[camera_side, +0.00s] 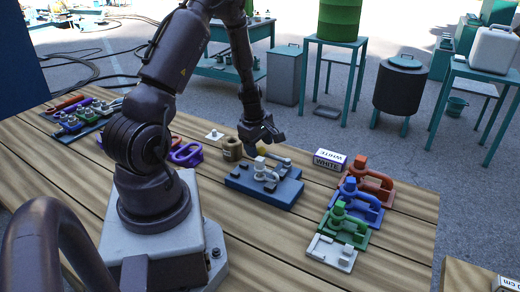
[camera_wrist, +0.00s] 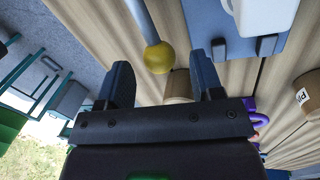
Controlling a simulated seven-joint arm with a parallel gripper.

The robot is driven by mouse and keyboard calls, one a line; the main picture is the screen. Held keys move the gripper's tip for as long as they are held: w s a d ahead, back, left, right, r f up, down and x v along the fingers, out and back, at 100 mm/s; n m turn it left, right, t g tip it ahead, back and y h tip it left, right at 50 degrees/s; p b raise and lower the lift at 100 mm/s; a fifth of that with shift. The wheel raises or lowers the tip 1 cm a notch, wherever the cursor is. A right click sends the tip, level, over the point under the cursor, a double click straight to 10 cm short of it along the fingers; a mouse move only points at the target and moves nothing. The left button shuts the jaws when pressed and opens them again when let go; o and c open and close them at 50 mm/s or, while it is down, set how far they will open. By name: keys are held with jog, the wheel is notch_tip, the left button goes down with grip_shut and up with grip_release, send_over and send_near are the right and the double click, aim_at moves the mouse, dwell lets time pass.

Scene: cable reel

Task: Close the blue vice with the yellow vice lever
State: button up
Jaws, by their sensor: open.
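The blue vice (camera_side: 245,184) is a blue base with pale grey jaw parts on the plank table. In the wrist view, its blue plate (camera_wrist: 205,30) and a white part show at the upper right. The vice lever (camera_wrist: 140,18) is a grey rod ending in a yellow ball knob (camera_wrist: 158,57). In the side view, the knob (camera_side: 261,149) shows just under my gripper (camera_side: 262,138). My gripper (camera_wrist: 160,66) is open, and the knob appears between its fingertips, with a gap on both sides. Contact is not visible. The opening between the jaws is too small to judge.
A white box (camera_side: 328,159) and orange, blue (camera_side: 366,208), green and white clamp-like parts stand to the right. A brown roll (camera_side: 231,150) and purple part (camera_side: 190,153) sit to the left. Small tools lie at the far left. Table in front of the vice is clear.

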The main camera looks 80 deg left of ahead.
jog(key=shift+w+a+f, duration=0.1)
jog(key=shift+w+f, duration=0.1)
jog(key=shift+f, duration=0.8)
grip_shut()
